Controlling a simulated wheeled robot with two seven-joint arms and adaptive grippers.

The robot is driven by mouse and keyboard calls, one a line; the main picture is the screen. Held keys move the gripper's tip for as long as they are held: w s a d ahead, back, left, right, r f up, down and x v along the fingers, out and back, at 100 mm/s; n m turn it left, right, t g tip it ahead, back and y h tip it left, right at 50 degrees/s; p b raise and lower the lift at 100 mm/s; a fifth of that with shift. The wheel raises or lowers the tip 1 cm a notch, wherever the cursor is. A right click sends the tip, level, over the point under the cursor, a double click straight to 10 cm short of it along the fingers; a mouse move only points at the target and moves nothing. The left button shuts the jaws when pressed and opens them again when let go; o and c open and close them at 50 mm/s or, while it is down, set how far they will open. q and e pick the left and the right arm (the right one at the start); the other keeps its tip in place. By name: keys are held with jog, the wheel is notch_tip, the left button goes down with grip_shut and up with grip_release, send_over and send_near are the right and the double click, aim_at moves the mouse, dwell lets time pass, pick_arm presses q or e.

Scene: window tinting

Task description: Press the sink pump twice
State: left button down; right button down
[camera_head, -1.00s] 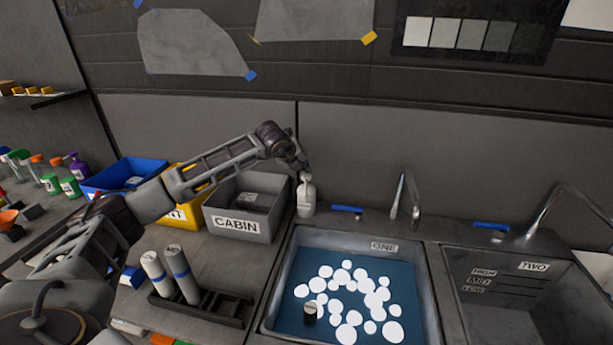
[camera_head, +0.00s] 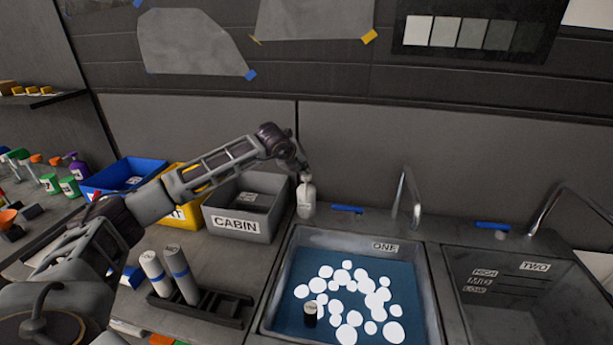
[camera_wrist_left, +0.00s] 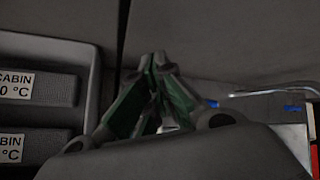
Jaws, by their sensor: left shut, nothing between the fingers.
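The sink pump is a pale bottle (camera_head: 306,199) standing upright on the ledge behind the sink marked ONE (camera_head: 281,275), beside the CABIN bin. My left gripper (camera_head: 304,171) is at the top of the bottle, pointing down, and hides most of the pump head. I cannot tell whether it touches. In the left wrist view my left gripper (camera_wrist_left: 158,62) has its fingers closed together with nothing between them. Only a small pale patch shows below the fingers there. My right gripper is not in view.
The grey CABIN bin (camera_head: 262,192) stands left of the bottle. A faucet (camera_head: 408,200) and a blue handle (camera_head: 347,208) are to its right. Sink ONE holds blue water with white foam and a dark cylinder. A rack (camera_head: 215,305) with two rolls stands in front.

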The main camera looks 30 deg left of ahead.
pick_arm(q)
jog(key=shift+f, duration=0.25)
jog(key=shift+s+f+b, duration=0.1)
jog(key=shift+f+b, duration=0.45)
jog(key=shift+b, duration=0.05)
dwell(0.9)
dwell(0.4)
jog(key=shift+r, duration=0.5)
jog(key=shift+r+p, duration=0.35)
jog(key=shift+r, duration=0.6)
jog(key=shift+r, duration=0.45)
jog(key=shift+r+p, duration=0.8)
jog(key=shift+r, duration=1.3)
